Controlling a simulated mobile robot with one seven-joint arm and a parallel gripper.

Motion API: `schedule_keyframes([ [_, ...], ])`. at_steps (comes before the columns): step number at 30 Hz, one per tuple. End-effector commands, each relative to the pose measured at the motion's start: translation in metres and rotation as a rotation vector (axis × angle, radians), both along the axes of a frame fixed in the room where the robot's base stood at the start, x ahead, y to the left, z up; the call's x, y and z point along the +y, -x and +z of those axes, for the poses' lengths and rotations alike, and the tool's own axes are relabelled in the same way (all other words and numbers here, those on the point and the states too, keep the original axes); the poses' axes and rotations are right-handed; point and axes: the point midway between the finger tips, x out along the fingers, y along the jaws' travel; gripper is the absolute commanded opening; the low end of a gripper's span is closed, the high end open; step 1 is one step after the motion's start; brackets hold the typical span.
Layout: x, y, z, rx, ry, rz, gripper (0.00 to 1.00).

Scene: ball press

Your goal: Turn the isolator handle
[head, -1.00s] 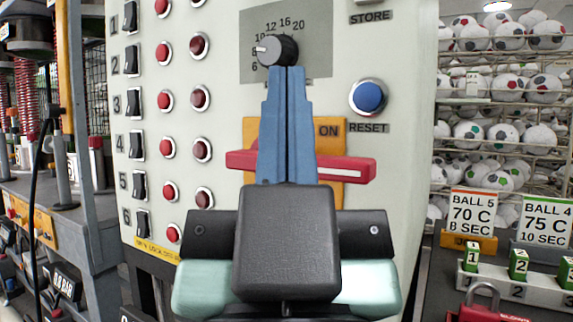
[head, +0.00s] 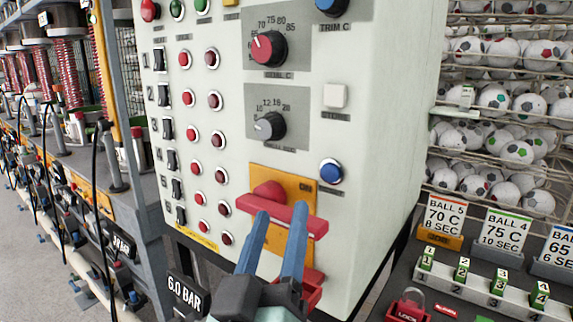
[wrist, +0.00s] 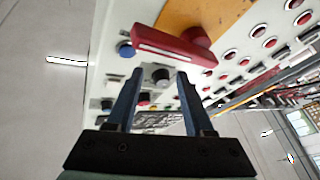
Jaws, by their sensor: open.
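The isolator handle (head: 283,215) is a red bar on a round red hub, mounted on a yellow plate (head: 256,180) marked ON. It lies roughly crosswise, with a slight downward slope to the right in the head view. In the wrist view the handle (wrist: 172,46) shows a white line along it and lies just past my fingertips. My gripper (head: 279,212) is open with its blue fingers apart and nothing between them. In the head view the fingertips overlap the bar's lower edge; I cannot tell whether they touch it.
The pale control cabinet (head: 385,130) carries a blue reset button (head: 331,172), two dials and columns of switches and red buttons. A red padlock (head: 408,306) and numbered blocks sit on the right bench. Ball racks stand behind. A 6.0 BAR sign (head: 185,293) is at lower left.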

Motion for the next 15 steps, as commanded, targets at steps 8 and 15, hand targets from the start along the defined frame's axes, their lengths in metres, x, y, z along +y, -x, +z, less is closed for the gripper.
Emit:
schedule_keyframes([
  [8, 0.01, -0.001, -0.004, 0.186, 0.226, -0.099, 0.53],
  [15, 0.017, 0.013, -0.01, 0.329, 0.472, -0.163, 0.53],
])
